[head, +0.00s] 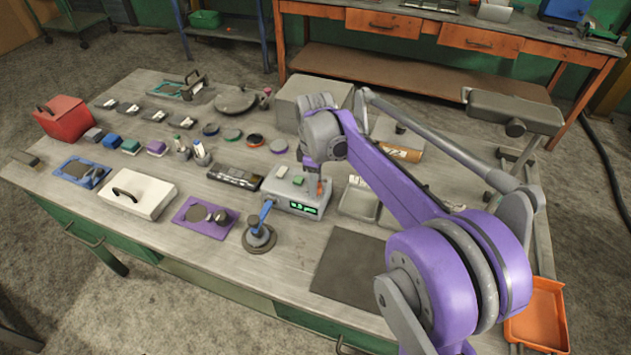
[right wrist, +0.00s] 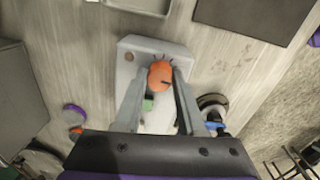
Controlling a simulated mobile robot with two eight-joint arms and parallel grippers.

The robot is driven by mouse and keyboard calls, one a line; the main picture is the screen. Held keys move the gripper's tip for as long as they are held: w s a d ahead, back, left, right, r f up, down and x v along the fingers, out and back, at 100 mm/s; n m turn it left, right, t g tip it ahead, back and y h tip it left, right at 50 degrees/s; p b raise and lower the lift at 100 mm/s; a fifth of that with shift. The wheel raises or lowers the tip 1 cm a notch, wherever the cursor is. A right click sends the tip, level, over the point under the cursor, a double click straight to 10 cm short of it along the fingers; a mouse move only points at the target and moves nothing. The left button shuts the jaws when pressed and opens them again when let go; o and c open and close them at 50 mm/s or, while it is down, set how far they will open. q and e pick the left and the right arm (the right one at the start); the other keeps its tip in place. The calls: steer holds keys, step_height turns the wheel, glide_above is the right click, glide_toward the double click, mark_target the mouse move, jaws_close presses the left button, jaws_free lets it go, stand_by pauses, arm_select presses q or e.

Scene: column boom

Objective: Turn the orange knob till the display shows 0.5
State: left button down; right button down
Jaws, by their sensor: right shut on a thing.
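The grey box (head: 278,190) with a green-lit display (head: 303,208) stands mid-table in the head view. The display's digits are too small to read surely. The orange knob (head: 319,187) is on top near the box's right end, partly hidden by my right gripper (head: 315,170). In the right wrist view, the orange knob (right wrist: 160,76) with its dark pointer mark sits between the two fingers of my right gripper (right wrist: 161,72), which are shut on it. The box (right wrist: 128,70) lies below them. My left gripper is not in view.
A blue-handled lever on a round base (head: 259,238) stands in front of the box. A grey tray (head: 359,203) and a dark mat (head: 350,268) are to its right. A green button (head: 298,181) is beside the knob. Several small items crowd the table's left.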

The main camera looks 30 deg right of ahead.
steer(key=m, duration=1.1)
steer(key=shift+m, duration=0.3)
stand_by(0.3)
steer(key=c, duration=0.5)
jaws_free()
steer(key=shift+r, duration=0.1)
step_height(320, 180, up, 11)
steer(key=shift+p, duration=0.4)
